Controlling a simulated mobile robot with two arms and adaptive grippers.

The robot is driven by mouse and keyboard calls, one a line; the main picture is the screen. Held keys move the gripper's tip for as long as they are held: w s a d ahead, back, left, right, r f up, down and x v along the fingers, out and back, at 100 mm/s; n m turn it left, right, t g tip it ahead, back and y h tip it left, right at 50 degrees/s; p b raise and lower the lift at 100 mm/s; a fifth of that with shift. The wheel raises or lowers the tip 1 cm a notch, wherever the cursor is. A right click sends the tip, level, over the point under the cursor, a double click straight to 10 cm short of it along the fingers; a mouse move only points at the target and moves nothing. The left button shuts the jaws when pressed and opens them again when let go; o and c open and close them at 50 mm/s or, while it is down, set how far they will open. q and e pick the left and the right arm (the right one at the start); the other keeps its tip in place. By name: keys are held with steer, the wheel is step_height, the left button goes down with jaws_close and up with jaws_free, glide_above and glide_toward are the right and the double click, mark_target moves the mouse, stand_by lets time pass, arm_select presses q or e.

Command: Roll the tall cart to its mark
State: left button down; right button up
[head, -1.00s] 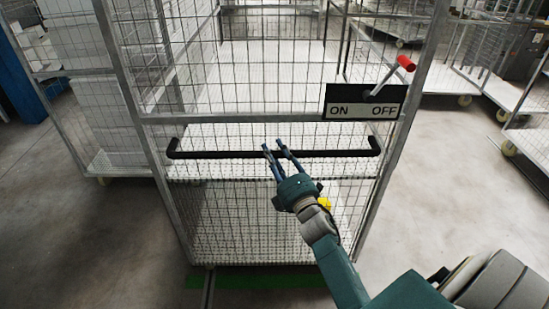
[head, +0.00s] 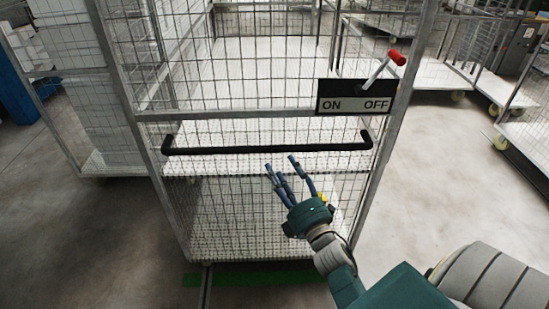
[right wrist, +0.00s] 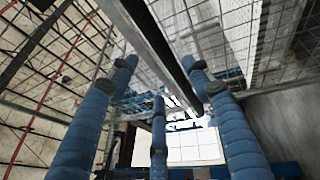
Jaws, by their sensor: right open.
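The tall cart (head: 139,116) is a grey-framed wire-mesh cage with white shelves, standing upright in front of me. A black handle bar (head: 265,150) crosses its near side. A black-and-white ON/OFF plate (head: 355,106) with a red-knobbed lever (head: 396,57) sits at its upper right; the lever leans to the right, over OFF. My right gripper (head: 282,166) is open and empty, its fingers spread just below the handle in the head view. In the right wrist view, a dark bar (right wrist: 165,45) passes beyond the spread blue fingers. The left gripper is not in view.
A green floor strip (head: 265,279) lies along the cart's near base. Another cage with white stacks (head: 85,95) stands close at the left. More carts (head: 525,135) stand at the right. Bare concrete floor (head: 440,190) is open at the right.

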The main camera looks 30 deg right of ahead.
steer(key=shift+v, duration=1.55)
steer(key=s+a+f+m+g+y, duration=0.1)
steer(key=s+a+f+m+g, duration=0.2)
steer(key=f, duration=1)
steer(key=s+a+f+m+g+y, duration=0.1)
steer(key=s+a+f+m+g, duration=0.2)
steer(key=f, duration=0.9)
steer(key=s+a+f+m+g, duration=0.3)
steer(key=f, duration=1)
steer(key=s+a+f+m+g+y, duration=0.1)
steer(key=s+a+f+g, duration=0.1)
steer(key=s+f, duration=0.45)
steer(key=s+a+f+m+g, duration=0.2)
steer(key=s+f+g, duration=0.1)
steer(key=s+f, duration=0.4)
steer(key=s+f+m+g, duration=0.1)
steer(key=s+f+g, duration=0.1)
steer(key=s, duration=0.8)
steer(key=s+f+m+g, duration=0.1)
steer(key=s+f+g, duration=0.2)
steer(key=s, duration=0.7)
steer(key=shift+s+d+f+m, duration=0.2)
steer(key=shift+s+f+m, duration=0.2)
steer(key=shift+f, duration=0.45)
